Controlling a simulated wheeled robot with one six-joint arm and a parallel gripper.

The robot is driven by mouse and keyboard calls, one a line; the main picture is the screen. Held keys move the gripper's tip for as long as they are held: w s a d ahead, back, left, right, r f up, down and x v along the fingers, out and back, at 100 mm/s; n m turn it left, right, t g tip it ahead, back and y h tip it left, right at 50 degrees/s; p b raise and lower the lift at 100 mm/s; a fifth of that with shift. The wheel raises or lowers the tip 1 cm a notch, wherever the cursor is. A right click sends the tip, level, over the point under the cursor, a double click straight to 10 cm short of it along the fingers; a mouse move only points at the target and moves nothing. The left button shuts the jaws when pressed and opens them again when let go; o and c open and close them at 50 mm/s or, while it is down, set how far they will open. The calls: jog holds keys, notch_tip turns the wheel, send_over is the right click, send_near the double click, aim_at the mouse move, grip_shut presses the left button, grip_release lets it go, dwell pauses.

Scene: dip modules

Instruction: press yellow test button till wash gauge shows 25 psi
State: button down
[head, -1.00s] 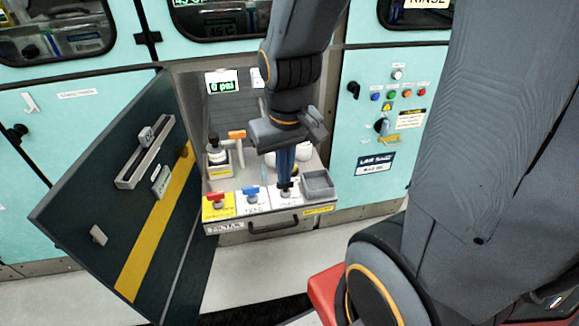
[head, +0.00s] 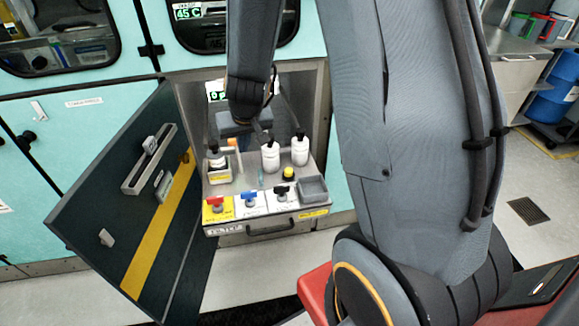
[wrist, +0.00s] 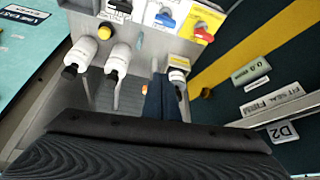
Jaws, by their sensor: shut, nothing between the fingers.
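The yellow button (head: 289,173) stands on the pull-out tray (head: 232,189), left of a grey open box; it also shows in the wrist view (wrist: 104,31). The gauge display (head: 215,91) at the back of the bay is partly covered by my arm; a green 0 and the start of "psi" show. My gripper (wrist: 163,88) is shut and empty, above the tray near the small bottle in its holder, apart from the yellow button. In the head view its fingers are mostly hidden behind my wrist.
Red (head: 214,201), blue (head: 248,196) and black (head: 281,192) valve handles line the tray's front. Two white bottles (head: 270,157) (head: 300,150) stand behind the button. A small bottle (head: 215,158) sits in a holder at left. The open dark door (head: 112,205) is left.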

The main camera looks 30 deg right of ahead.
jog(key=w+d+f+m+h+p, duration=0.1)
jog(key=w+d+f+h+p, duration=0.15)
jog(key=w+d, duration=0.25)
jog(key=m+g+h+p, duration=0.1)
jog(key=m+h+p, duration=0.15)
jog(key=h, duration=0.35)
send_over(287, 172)
notch_tip(287, 172, down, 6)
jog(key=shift+f+n, duration=0.1)
jog(key=shift+n, duration=0.35)
jog(key=shift+f+y, duration=0.1)
jog(key=shift+y, duration=0.15)
notch_tip(287, 172, down, 7)
jog(key=b, duration=0.5)
jog(key=shift+b, duration=0.35)
jog(key=shift+f+b, duration=0.4)
jog(key=shift+f, duration=0.4)
jog(key=shift+f, duration=0.1)
jog(key=shift+f, duration=0.3)
